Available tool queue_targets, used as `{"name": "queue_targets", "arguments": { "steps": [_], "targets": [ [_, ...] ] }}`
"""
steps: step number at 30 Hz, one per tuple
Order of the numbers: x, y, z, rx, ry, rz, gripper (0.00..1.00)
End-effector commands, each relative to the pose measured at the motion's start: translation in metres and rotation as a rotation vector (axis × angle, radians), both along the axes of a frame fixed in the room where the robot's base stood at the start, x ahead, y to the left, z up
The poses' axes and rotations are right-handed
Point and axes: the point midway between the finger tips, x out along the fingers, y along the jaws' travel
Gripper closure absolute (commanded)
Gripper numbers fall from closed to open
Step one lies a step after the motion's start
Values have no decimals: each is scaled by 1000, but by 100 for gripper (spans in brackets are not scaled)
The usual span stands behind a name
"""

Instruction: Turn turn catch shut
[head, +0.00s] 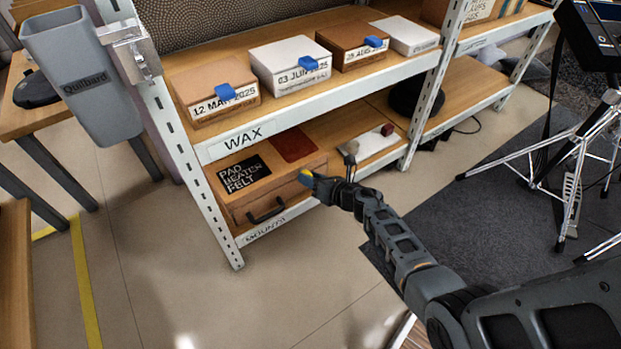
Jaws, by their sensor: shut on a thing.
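My gripper (311,181) reaches in from the lower right to the front right upper edge of a wooden box (237,200) on the lower shelf. Its jaws are shut at a small yellow piece (305,174), which looks like the turn catch; the gripper hides most of it. I cannot tell which way the catch is turned. The box has a dark handle (266,210) on its front, a black label reading PAD HEATER FELT (244,175) and a dark red patch (293,143) on top. Its lid looks closed.
A white plate (370,147) with a small dark red block lies on the lower shelf, right of the box. Boxes with blue tabs stand on the shelf above. A white shelf post (190,165) is at the left. The floor in front (260,290) is clear.

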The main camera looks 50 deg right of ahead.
Motion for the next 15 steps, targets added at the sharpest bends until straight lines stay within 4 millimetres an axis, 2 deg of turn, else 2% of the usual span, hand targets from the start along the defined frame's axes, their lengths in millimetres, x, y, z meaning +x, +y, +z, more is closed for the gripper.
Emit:
{"name": "queue_targets", "arguments": {
  "steps": [15],
  "targets": [
    [0,1,-5,420,-118,7,95]
  ]
}}
